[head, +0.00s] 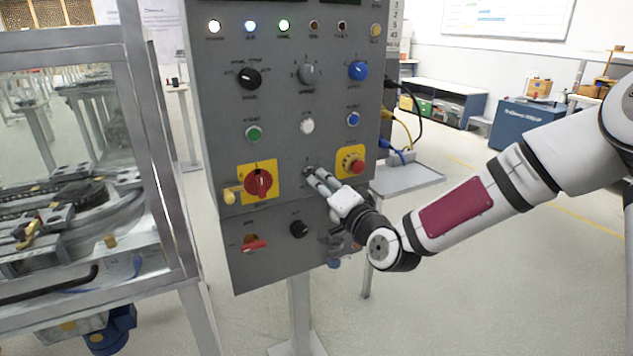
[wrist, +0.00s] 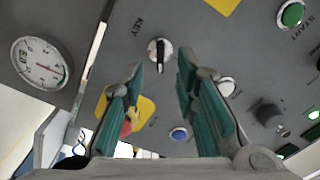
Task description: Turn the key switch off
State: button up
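The key switch (wrist: 160,53) is a round silvery fitting with a dark upright bar across it, beside the label KEY on the grey panel. It shows between and just beyond the fingertips of my gripper (wrist: 159,63). The fingers are apart, one on each side of the switch, and nothing is held between them. I cannot tell how close the tips are to the panel. In the head view my gripper (head: 318,178) points at the middle of the control panel (head: 230,125), and its fingers partly cover the key switch there.
A red rotary switch (head: 259,182) on a yellow plate is left of my gripper. A red emergency button (head: 351,163) on yellow is close on the right. Buttons and knobs sit above, and a black knob (head: 299,229) below. A glazed frame (head: 150,150) stands left of the panel.

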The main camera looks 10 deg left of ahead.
aim_at(311, 174)
jog(key=shift+x, duration=2)
jog(key=shift+c, duration=0.4)
grip_shut()
